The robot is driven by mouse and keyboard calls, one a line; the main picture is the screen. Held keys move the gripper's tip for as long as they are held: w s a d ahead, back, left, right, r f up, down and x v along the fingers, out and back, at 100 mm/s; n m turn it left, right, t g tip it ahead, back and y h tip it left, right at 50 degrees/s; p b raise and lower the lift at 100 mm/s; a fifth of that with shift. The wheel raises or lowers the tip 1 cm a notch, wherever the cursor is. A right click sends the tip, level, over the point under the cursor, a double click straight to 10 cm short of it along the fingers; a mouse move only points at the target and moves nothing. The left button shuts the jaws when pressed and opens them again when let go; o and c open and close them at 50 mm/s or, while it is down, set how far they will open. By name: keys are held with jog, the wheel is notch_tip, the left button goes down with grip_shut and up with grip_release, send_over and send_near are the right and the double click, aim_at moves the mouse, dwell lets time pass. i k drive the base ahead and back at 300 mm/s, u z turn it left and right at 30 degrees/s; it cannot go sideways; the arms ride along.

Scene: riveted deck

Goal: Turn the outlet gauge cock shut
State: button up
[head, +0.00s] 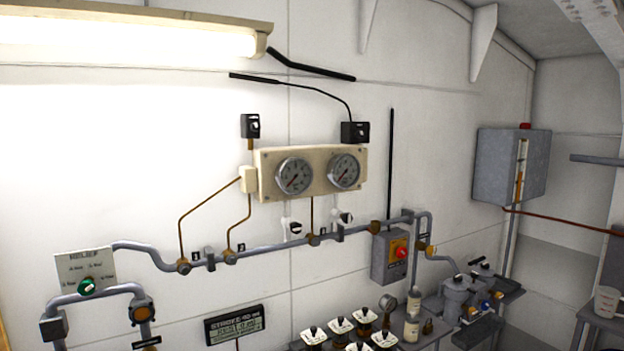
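Two round dial gauges, the left gauge (293,176) and the right gauge (344,171), sit on a cream panel (318,185) on the white wall. Below them are two small fittings with black knobs on pale mounts, a left one (296,229) and a right one (345,217). They look like the gauge cocks, but their labels are too small to read. I cannot tell which is the outlet cock or how either handle is turned. My gripper is not in view.
A grey pipe (270,247) runs along the wall below the gauges. A grey box with a red button (401,253) is to the right. A relief plate with a green knob (89,286) is at lower left. Bottles (412,322) and several white-topped items crowd the bottom.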

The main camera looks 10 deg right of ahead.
aim_at(346, 217)
jog(key=k, duration=0.4)
jog(key=u, duration=0.4)
jog(key=i, duration=1.25)
jog(key=u, duration=0.45)
